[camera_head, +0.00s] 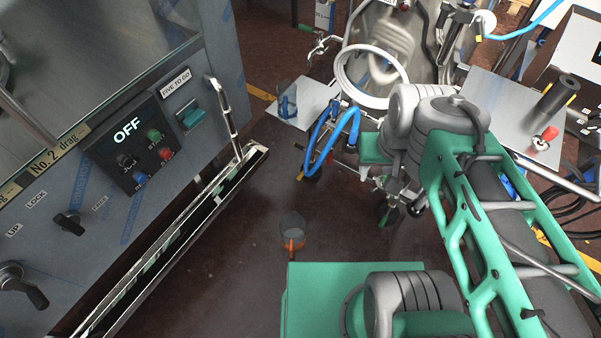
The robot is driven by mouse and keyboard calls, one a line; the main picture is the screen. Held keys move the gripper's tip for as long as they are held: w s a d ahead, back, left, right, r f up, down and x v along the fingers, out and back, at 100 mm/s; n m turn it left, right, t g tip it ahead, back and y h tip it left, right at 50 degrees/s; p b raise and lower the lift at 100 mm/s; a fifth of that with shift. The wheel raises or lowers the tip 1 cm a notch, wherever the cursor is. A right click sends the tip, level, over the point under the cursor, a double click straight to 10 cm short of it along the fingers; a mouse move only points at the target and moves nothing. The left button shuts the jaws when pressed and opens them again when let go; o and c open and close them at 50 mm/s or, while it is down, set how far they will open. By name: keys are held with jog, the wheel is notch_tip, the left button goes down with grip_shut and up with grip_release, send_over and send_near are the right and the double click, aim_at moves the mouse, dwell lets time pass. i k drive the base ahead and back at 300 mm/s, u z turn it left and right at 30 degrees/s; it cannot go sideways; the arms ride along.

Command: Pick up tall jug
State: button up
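Two clear jug-like vessels are in view, and I cannot tell for sure which is the tall jug. One, with a blue handle (288,101), stands on a small metal shelf left of the coiled white hose.
A grey machine (150,215) with an OFF display, knobs and a long metal rail fills the left. Blue hoses (330,137) hang between the shelf (308,115) and my wrist. A metal table (500,100) stands at right. The dark floor (230,255) is open at centre left.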

aim_at(292, 225)
jog(key=z, duration=0.3)
jog(key=k, duration=0.75)
jog(key=u, duration=0.75)
jog(key=i, duration=0.45)
jog(key=u, duration=1.5)
jog(key=k, duration=0.35)
jog(key=u, duration=0.85)
